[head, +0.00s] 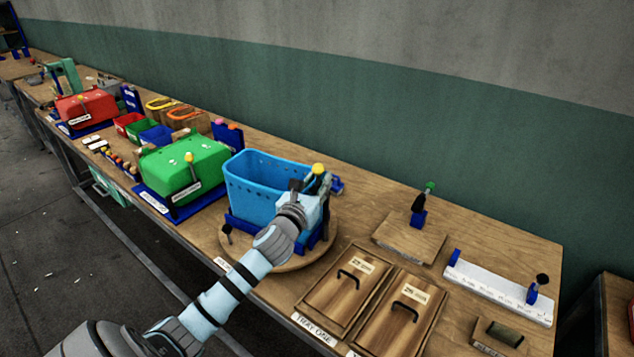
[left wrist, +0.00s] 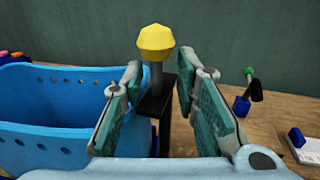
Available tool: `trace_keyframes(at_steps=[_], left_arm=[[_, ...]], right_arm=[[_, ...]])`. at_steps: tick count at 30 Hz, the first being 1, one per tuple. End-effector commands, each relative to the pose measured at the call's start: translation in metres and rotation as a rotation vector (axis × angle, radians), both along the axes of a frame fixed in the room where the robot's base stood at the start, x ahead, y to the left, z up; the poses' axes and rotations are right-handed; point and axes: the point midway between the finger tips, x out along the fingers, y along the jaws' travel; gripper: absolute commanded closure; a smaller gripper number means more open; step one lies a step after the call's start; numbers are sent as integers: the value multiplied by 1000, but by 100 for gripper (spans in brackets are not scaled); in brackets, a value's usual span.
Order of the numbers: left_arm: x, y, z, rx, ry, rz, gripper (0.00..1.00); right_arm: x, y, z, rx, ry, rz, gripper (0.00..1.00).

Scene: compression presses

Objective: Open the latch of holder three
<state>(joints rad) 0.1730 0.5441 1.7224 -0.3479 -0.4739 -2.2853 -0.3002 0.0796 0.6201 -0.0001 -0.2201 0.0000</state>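Holder three is the blue stand around a light-blue basket (head: 262,184) on a round wooden board (head: 232,247). A latch lever with a yellow knob (head: 319,169) rises at the basket's right side. My left gripper (head: 312,190) is at this latch. In the left wrist view the yellow knob (left wrist: 156,42) on its grey stem stands beyond and between the two open fingers (left wrist: 155,100), with visible space to each side. The basket also shows at the left of that view (left wrist: 50,110). The latch's lower part is partly hidden by my gripper. My right gripper is not in view.
A green case (head: 185,165) and a red case (head: 86,106) stand farther left. Two wooden lids (head: 340,290) with black handles lie at the front right. A wooden block with a green-knobbed lever (head: 430,187) and a white ruled bar (head: 500,288) are to the right.

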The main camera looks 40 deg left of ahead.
Motion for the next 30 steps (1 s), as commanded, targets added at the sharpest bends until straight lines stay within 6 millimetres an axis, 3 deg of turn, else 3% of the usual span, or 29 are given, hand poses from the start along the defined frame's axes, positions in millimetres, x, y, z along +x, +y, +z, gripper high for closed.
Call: trace_keyframes(at_steps=[8, 11, 21, 24, 30], left_arm=[[-3, -1, 0, 2, 1, 0, 72], [-18, -5, -1, 6, 3, -1, 72], [-102, -30, -1, 3, 4, -2, 72], [-113, -33, 0, 2, 2, -2, 72], [-116, -33, 0, 0, 0, 0, 72]], right_arm=[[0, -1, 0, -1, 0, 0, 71], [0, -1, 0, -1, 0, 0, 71], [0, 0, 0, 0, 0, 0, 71], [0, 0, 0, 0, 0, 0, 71], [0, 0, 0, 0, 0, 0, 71]])
